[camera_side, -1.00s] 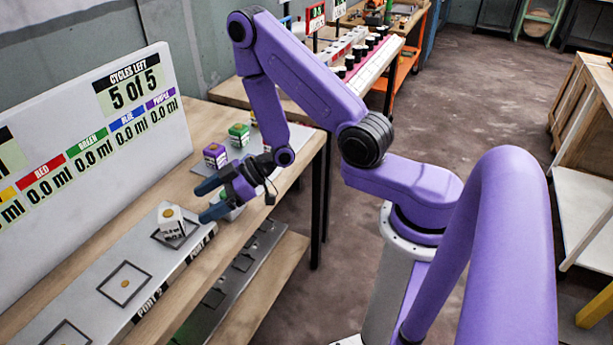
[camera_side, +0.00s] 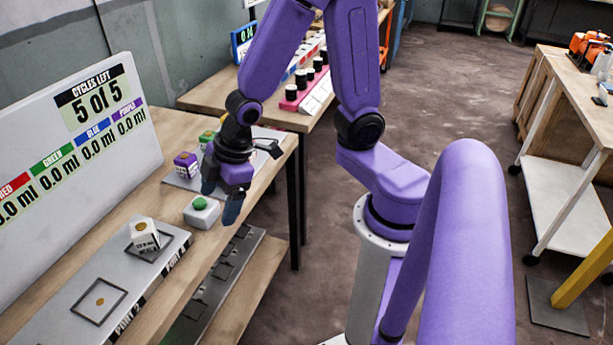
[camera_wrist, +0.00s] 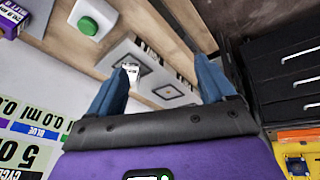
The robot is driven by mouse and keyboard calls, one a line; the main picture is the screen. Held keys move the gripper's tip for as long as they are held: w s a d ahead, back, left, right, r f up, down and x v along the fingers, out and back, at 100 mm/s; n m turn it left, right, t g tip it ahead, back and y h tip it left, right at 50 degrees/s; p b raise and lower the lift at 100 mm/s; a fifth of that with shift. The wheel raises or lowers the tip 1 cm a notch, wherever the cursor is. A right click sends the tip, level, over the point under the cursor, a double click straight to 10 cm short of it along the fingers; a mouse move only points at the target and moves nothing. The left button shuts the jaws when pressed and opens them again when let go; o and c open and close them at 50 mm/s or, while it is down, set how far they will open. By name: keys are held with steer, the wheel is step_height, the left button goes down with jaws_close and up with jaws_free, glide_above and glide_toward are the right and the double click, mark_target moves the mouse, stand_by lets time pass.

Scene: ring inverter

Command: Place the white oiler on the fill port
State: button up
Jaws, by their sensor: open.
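The white oiler (camera_side: 145,236), a small cube with dark lettering and a gold spot on top, sits at the far square outline of the grey port plate (camera_side: 60,310). It looks slightly off-centre toward the left of that outline. I cannot tell whether it rests flat. A bare port square (camera_side: 100,302) with a gold dot lies nearer. My gripper (camera_side: 221,207) is open and empty, fingers down, to the right of the oiler and apart from it. In the wrist view the oiler (camera_wrist: 131,71) shows beyond the left fingertip, and the bare port (camera_wrist: 168,91) shows between the fingers.
A white box with a green button (camera_side: 200,204) stands beside my gripper. A purple cube (camera_side: 185,163) and other coloured cubes stand behind on a grey mat. A white scoreboard (camera_side: 70,150) borders the bench at left. A lower metal shelf (camera_side: 225,275) lies below the bench's right edge.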

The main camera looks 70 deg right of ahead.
steer(key=s+d+r+g+h, duration=0.1)
steer(key=s+d+r, duration=0.1)
steer(key=s, duration=0.6)
steer(key=s+d+r+g, duration=0.2)
steer(key=s+r, duration=0.2)
steer(key=s, duration=0.4)
steer(key=shift+s+r+n+h, duration=0.25)
steer(key=shift+r+n+h, duration=0.05)
steer(key=shift+h, duration=0.1)
